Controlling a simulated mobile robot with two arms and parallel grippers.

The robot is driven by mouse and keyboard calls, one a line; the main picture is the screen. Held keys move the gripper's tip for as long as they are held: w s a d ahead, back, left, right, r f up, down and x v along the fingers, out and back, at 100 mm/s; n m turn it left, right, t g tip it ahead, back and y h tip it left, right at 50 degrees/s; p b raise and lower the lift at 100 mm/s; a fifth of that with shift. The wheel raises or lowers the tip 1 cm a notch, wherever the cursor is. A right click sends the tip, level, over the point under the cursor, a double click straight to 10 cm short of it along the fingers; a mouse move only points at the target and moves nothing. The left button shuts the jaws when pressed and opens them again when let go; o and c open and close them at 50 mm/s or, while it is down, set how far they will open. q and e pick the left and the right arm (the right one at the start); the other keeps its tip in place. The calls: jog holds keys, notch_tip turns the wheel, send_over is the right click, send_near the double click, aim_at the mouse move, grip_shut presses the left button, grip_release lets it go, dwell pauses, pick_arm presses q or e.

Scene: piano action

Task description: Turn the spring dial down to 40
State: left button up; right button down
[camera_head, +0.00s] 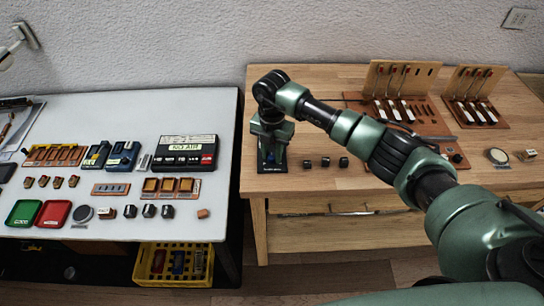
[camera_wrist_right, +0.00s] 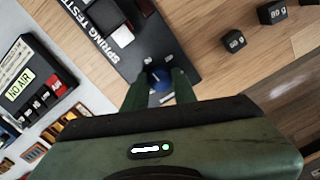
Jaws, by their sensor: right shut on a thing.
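The spring tester (camera_wrist_right: 110,45) is a black board with white lettering, seen in the right wrist view. Its small blue dial (camera_wrist_right: 160,82) is at the lower end of the board. My right gripper (camera_wrist_right: 160,86) reaches down over the board, with its two green fingers on either side of the dial and shut on it. In the head view my right gripper (camera_head: 270,152) is at the left end of the wooden table and hides most of the tester. A bit of blue shows there between the fingers. The dial's reading is too small to tell. My left gripper is not in view.
Dark weight blocks (camera_head: 325,162) stand on the wooden table (camera_head: 350,195) just right of the tester. Piano action models (camera_head: 400,95) stand farther right. The white table (camera_head: 120,105) at left holds trays, blocks and a NO AIR box (camera_head: 186,152). A gap separates the tables.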

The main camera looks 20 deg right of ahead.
jog(key=n+b, duration=0.2)
jog(key=n, duration=0.1)
jog(key=shift+f+n+b, duration=0.15)
jog(key=shift+n+b, duration=0.2)
jog(key=shift+n, duration=0.05)
jog(key=n+b, duration=0.3)
jog(key=shift+w+n, duration=0.1)
jog(key=shift+n, duration=0.2)
jog(key=n+b, duration=0.2)
jog(key=n, duration=0.1)
jog(key=shift+n+b, duration=0.35)
jog(key=shift+n, duration=0.05)
jog(key=n+b, duration=0.2)
jog(key=n, duration=0.1)
jog(key=n+b, duration=0.3)
jog(key=n, duration=0.2)
jog(key=shift+r+n+b, duration=0.15)
jog(key=shift+n+b, duration=0.3)
jog(key=shift+n, duration=0.5)
jog(key=shift+r+n+b, duration=0.1)
jog(key=shift+n+b, duration=0.3)
jog(key=shift+n, duration=0.55)
